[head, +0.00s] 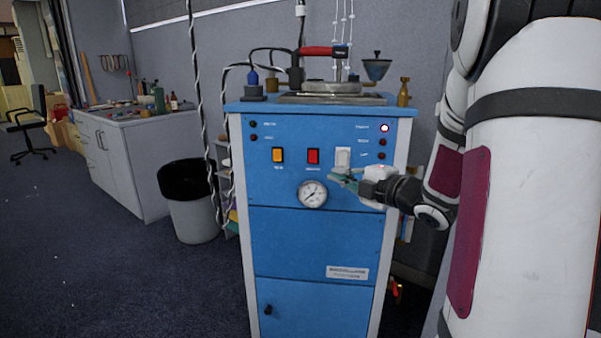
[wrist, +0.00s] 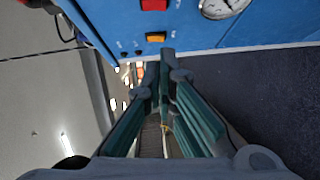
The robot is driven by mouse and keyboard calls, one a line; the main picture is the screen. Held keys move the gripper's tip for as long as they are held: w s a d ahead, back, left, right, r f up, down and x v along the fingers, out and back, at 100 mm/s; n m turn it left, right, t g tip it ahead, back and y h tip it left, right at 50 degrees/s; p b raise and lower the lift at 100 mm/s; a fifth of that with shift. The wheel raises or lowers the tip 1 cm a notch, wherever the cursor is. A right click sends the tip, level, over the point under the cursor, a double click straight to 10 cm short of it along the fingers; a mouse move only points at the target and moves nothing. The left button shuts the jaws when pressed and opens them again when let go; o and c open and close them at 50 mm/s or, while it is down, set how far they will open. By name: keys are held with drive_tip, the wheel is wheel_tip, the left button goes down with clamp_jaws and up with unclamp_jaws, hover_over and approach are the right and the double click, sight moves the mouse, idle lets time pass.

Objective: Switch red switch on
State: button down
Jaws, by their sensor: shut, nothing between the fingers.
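The red switch (head: 313,156) is on the front panel of the blue machine (head: 320,235), between the yellow switch (head: 278,155) and the white switch (head: 343,157). In the wrist view the red switch (wrist: 154,5) shows at the top edge, with the yellow switch (wrist: 156,36) below it. Whether the red switch is on or off I cannot tell. My gripper (head: 338,176) is in front of the panel, below the white switch and to the lower right of the red one. Its fingers (wrist: 166,62) are shut and empty. I cannot tell whether they touch the panel.
A round gauge (head: 312,194) sits below the switches. A lit indicator (head: 384,128) is at the panel's upper right. A bin (head: 195,217) and a white cabinet (head: 117,160) stand to the left.

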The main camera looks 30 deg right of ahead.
idle(0.3)
drive_tip(key=b, duration=0.2)
approach(315, 163)
drive_tip(key=w+a, duration=0.4)
drive_tip(key=a, duration=0.2)
drive_tip(key=shift+w+d+r+b, duration=0.1)
drive_tip(key=shift+w+d+b, duration=0.15)
drive_tip(key=shift+w+d, duration=0.5)
drive_tip(key=shift+w+d+r+b, duration=0.15)
drive_tip(key=shift+w+d+b, duration=0.05)
drive_tip(key=shift+w+d, duration=0.55)
drive_tip(key=shift+w+d+f+b, duration=0.15)
drive_tip(key=shift+w+d+b, duration=0.05)
drive_tip(key=shift+w+b, duration=0.1)
drive_tip(key=shift+s+a, duration=0.1)
